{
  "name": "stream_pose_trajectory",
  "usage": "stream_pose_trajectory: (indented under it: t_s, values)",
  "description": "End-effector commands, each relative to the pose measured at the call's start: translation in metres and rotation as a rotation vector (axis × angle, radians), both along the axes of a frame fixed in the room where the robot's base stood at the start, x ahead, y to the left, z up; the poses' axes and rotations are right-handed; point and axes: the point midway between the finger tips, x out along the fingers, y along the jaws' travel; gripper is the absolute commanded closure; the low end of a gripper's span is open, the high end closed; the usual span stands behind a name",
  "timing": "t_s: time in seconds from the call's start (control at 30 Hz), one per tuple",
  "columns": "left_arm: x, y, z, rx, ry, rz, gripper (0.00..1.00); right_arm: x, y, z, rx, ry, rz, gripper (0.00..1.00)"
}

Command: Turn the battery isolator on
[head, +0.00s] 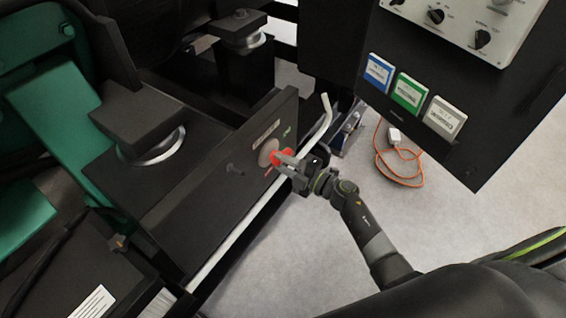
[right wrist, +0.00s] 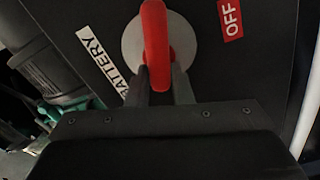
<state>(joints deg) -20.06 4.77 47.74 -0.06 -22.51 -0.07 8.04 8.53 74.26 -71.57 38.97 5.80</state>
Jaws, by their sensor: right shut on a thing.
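The battery isolator has a red handle (head: 283,157) on a round grey plate (head: 267,152), set on a dark panel (head: 225,190) of the genset. In the right wrist view the red handle (right wrist: 156,45) stands over the grey disc (right wrist: 130,45), with a BATTERY label (right wrist: 101,60) to the left and a red OFF label (right wrist: 231,18) to the right. My right gripper (head: 284,162) is shut on the red handle; its fingers (right wrist: 160,82) lie on either side of the handle's lower end. The gripper hides part of the handle in the head view. My left gripper is not in view.
A control panel (head: 465,25) with knobs and blue, green and grey cards (head: 408,92) hangs at the upper right. An orange cable (head: 383,165) lies on the floor. A pale rail (head: 240,232) runs below the isolator panel. The floor (head: 480,210) at right is partly clear.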

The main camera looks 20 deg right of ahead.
Motion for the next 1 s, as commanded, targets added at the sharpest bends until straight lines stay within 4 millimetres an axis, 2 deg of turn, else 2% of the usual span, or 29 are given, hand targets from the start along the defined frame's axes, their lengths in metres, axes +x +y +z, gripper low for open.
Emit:
stream_pose_trajectory:
  t_s: [0.2,0.43,1.0]
  values:
    - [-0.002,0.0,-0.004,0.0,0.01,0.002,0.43,-0.001,0.001,-0.004,-0.128,-0.099,0.001,1.0]
    - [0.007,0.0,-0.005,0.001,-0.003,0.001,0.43,-0.001,0.001,-0.005,-0.217,-0.167,0.002,1.0]
    - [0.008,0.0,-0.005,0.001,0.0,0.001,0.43,-0.001,0.0,-0.006,-0.267,-0.205,0.002,1.0]
